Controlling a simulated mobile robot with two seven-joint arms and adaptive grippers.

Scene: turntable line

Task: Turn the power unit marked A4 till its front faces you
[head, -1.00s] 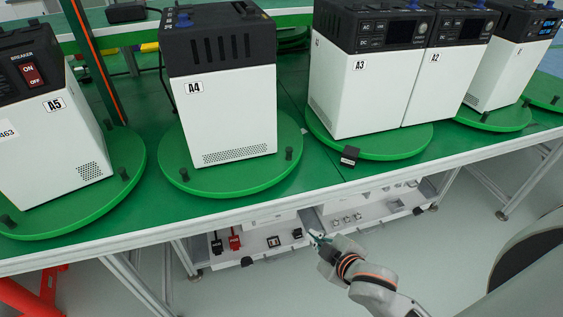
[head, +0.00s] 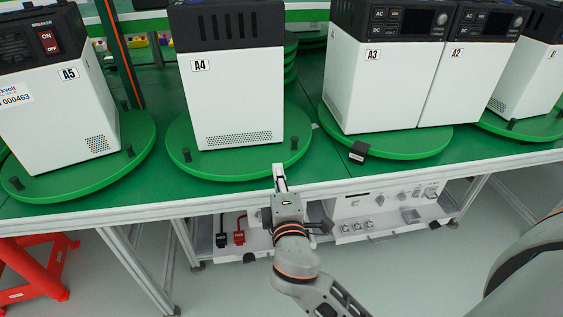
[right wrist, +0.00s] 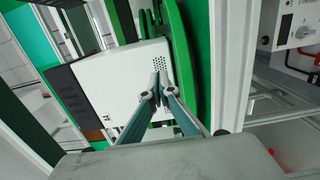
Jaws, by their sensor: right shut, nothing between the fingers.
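The power unit marked A4 (head: 236,100) is a white box with a black ribbed top. It stands upright on a round green turntable (head: 190,165) with short dark pegs. The side toward me has the A4 label and a low vent strip, with no switches or screen. My right gripper (head: 279,170) is at the turntable's near rim, below the unit. In the right wrist view its fingers (right wrist: 160,95) are together and empty, in front of a white unit (right wrist: 115,85) whose label is too blurred to read. I cannot tell whether they touch anything. My left gripper is not in view.
Unit A5 (head: 58,120) stands to the left, units A3 (head: 375,95) and A2 (head: 465,80) to the right, also on turntables. A black block (head: 357,151) is at A3's turntable rim.

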